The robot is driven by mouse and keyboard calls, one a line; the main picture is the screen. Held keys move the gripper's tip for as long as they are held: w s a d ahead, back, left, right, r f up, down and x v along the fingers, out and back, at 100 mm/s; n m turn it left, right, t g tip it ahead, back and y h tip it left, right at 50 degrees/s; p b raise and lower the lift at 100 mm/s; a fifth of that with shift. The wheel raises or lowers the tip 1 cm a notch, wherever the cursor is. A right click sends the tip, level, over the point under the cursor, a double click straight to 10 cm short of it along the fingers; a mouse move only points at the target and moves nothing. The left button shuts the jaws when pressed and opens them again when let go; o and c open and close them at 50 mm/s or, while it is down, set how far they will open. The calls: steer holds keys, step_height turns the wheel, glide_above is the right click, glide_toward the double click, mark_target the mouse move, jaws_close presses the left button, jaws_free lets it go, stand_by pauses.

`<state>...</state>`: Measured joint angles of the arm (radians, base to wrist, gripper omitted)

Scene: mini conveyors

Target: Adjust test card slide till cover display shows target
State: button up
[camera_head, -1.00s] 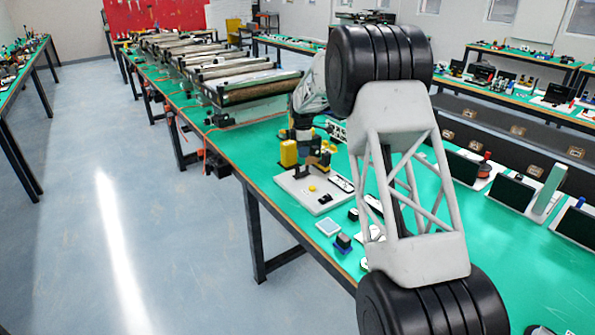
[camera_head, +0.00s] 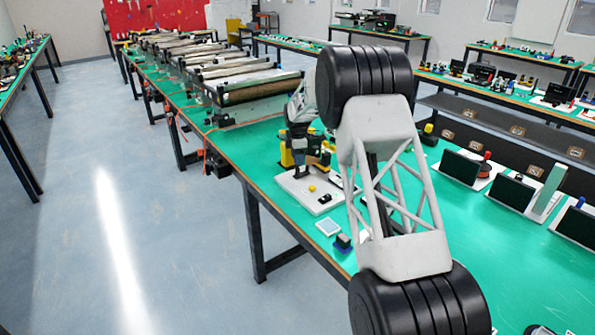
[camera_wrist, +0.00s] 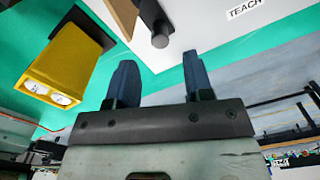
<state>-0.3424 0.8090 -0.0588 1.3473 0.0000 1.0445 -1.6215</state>
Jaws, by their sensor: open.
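A white board (camera_head: 292,184) with a small yellow button (camera_head: 312,188) and dark fittings lies on the green bench. My gripper (camera_wrist: 157,62) is open and empty, its two dark blue fingers spread apart. In the wrist view the white board (camera_wrist: 205,25) carries the word TEACH, and a dark peg (camera_wrist: 159,36) beside a tan piece stands just beyond the fingers. A yellow block (camera_wrist: 68,68) with two round faces is left of the fingers. It also shows in the head view (camera_head: 286,157). I cannot make out the test card slide or the cover display; my arm hides part of the board.
Conveyors (camera_head: 250,92) stand behind the board. Dark-screened units (camera_head: 510,192) stand along the right side of the bench (camera_head: 450,235). A pale square tile (camera_head: 328,227) and a small blue-black part (camera_head: 342,243) lie near the front edge.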

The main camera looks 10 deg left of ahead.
mark_target(297, 169)
steer(key=shift+f, duration=3.15)
jaws_close()
